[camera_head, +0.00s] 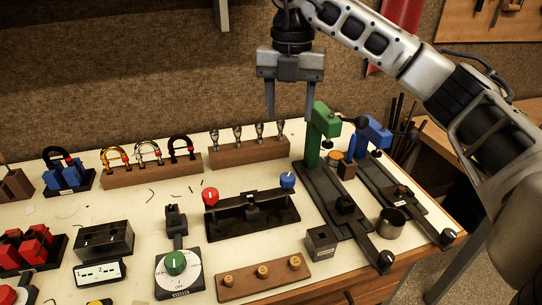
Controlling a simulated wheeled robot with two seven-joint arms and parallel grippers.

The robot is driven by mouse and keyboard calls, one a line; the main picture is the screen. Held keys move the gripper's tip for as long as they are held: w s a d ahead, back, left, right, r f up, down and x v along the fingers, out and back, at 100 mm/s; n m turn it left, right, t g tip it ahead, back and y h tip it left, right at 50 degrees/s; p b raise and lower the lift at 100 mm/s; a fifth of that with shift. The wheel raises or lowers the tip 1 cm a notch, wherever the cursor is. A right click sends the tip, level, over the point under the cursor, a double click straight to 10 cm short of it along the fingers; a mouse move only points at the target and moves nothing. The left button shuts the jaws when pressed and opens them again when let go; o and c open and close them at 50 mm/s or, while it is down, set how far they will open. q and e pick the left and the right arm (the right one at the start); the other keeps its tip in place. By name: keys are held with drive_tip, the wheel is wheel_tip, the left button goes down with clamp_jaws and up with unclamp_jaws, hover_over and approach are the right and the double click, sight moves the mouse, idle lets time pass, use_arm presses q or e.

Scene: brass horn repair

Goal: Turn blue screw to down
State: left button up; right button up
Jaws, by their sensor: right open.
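The blue screw (287,180) is a round blue knob on the right end of a black fixture (272,219) in the middle of the table. It has a small pale mark on its face, too small to read surely. A red screw (210,195) sits on the fixture's left end. My right gripper (290,114) points down with its two fingers apart and nothing between them. It hangs above and behind the blue screw, apart from it. My left gripper is not in the picture.
A green press (322,130) and a blue press (374,134) stand right of the fixture. A wooden rack (249,153) with several metal pieces lies behind it. A wooden block with pegs (235,290) and a green dial (176,263) are in front.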

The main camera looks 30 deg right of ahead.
drive_tip(key=b, duration=0.1)
hover_over(288, 176)
wheel_tip(288, 176, down, 5)
wheel_tip(288, 176, down, 9)
drive_tip(key=shift+f+p, duration=0.1)
drive_tip(key=shift+p, duration=0.25)
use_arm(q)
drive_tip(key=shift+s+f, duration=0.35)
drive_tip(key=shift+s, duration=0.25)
use_arm(e)
drive_tip(key=shift+f, duration=0.7)
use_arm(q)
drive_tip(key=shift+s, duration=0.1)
use_arm(e)
drive_tip(key=c, duration=1)
